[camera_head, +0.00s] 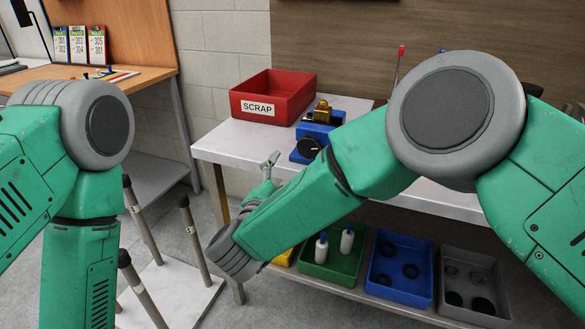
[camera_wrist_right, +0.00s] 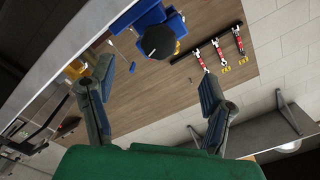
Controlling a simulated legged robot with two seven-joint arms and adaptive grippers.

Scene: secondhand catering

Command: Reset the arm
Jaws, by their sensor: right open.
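My right arm reaches in from the right in the head view, bends low near the middle, and ends in my right gripper (camera_head: 270,163). The gripper is in front of the workbench (camera_head: 230,143), near its left front edge. In the right wrist view my right gripper (camera_wrist_right: 156,75) has its two dark fingers wide apart, with nothing between them. My left arm comes in from the left and points down. Its gripper is out of the picture.
A red SCRAP bin (camera_head: 273,97) and a blue device (camera_head: 320,130) with a black knob stand on the bench. Green (camera_head: 318,268), blue (camera_head: 400,265) and grey (camera_head: 474,285) bins sit on the lower shelf. A white stand with upright posts (camera_head: 195,235) is at lower left.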

